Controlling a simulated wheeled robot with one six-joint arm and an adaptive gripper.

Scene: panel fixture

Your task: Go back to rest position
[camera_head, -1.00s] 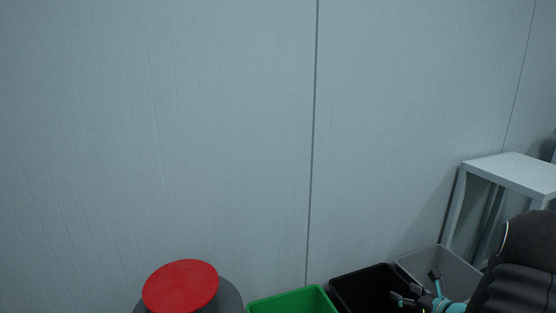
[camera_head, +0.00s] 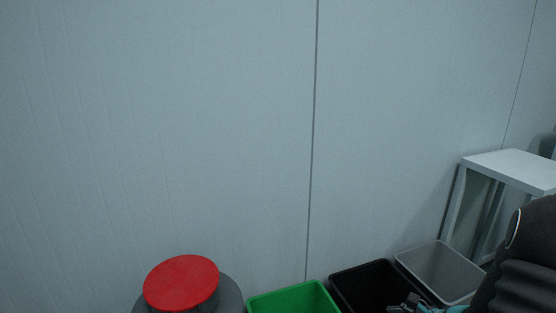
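My gripper (camera_head: 404,304) shows at the bottom edge of the head view, in front of the black bin (camera_head: 365,278). Its dark fingers and teal parts are small and partly cut off by the frame, so its opening is unclear. I see nothing held in it. My dark arm fills the lower right corner and hides what lies behind it.
A green bin (camera_head: 293,300) stands left of the black bin, and a grey bin (camera_head: 441,270) right of it. A red round disc (camera_head: 181,283) tops a dark grey round object. A white table (camera_head: 510,168) stands at right. A panel wall (camera_head: 200,120) closes the back.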

